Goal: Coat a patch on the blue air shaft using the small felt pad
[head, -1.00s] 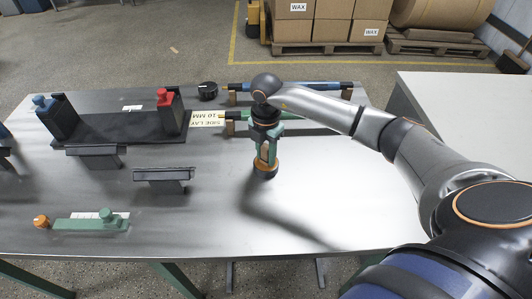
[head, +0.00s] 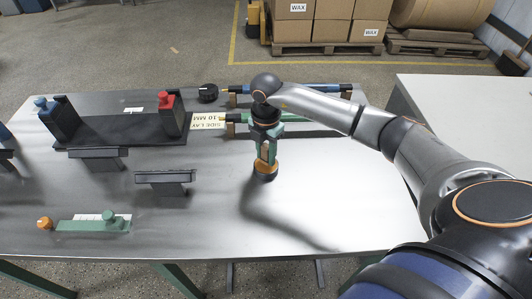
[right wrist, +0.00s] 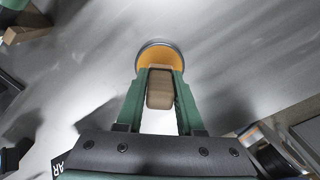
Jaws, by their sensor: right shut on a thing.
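My right gripper (head: 266,160) is over the bare middle of the table. In the right wrist view its green fingers (right wrist: 160,100) are shut on the brown, wood-like handle of a pad tool (right wrist: 159,55). The tool has a round orange base with a dark rim, which points down in the head view. I cannot tell whether the base touches the table. The blue air shaft (head: 318,87) lies along the table's back edge on small supports, behind and apart from the tool. The forearm hides part of it. My left gripper is not in view.
A green shaft (head: 292,117) lies in front of the blue one, beside a "SIDE LAY 10 MM" card (head: 207,120). A dark tray (head: 120,130) with blue-capped and red-capped holders, two dark stands, and a green bar with orange knob (head: 92,224) are left. The table's right front is clear.

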